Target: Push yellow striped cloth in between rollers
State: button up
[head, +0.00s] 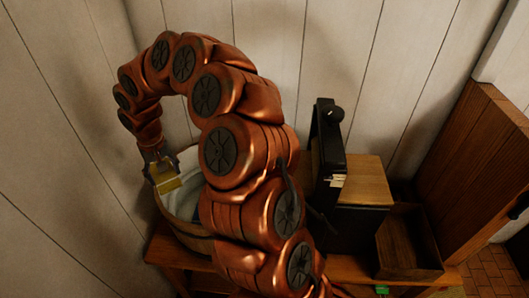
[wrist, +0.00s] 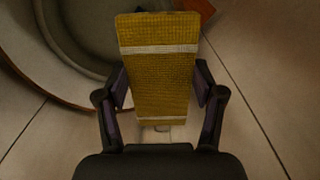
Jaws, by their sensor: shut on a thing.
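The yellow cloth (wrist: 158,80) has pale cross stripes and looks flat and block-like in the wrist view. My gripper (wrist: 160,95) is shut on it, with one dark finger along each side. In the head view my gripper (head: 161,168) hangs at the left by the wall, and the yellow cloth (head: 168,186) points down near the rim of a round wooden tub (head: 190,231). A black upright frame (head: 327,150) with a knob on top stands right of my arm. I cannot make out rollers in either view.
White cloth (head: 188,178) shows inside the tub, partly behind my arm. A wooden block (head: 365,180) adjoins the black frame. An open wooden box (head: 405,248) stands right of it on a wooden bench (head: 345,270). Plank walls (head: 270,45) close off the back and left.

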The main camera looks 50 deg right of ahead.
jog(key=s+d+f+m+b, duration=0.1)
jog(key=s+d+m+b, duration=0.1)
jog(key=s+d+m, duration=0.3)
jog(key=s+d+m+b, duration=0.3)
jog(key=s+d+m, duration=0.3)
jog(key=d+m, duration=0.6)
jog(key=s+d+f+m+b, duration=0.1)
jog(key=s+d+m+b, duration=0.1)
jog(key=s+d+m, duration=0.3)
jog(key=shift+s+d+f+m, duration=0.15)
jog(key=shift+d+m, duration=0.8)
jog(key=shift+d, duration=0.65)
jog(key=shift+d+f+m, duration=0.15)
jog(key=shift+d+m, duration=0.8)
jog(key=shift+d, duration=0.6)
jog(key=shift+s+d+m, duration=0.25)
jog(key=shift+s+m, duration=0.1)
jog(key=shift+m, duration=0.05)
jog(key=shift+s+d+f, duration=0.1)
jog(key=shift+s+f, duration=0.15)
jog(key=shift+f, duration=0.35)
jog(key=shift+s+d+f, duration=0.1)
jog(key=shift+f, duration=0.45)
jog(key=shift+c, duration=0.7)
jog(key=shift+f, duration=0.1)
jog(key=shift+f+b, duration=0.1)
jog(key=shift+b, duration=0.75)
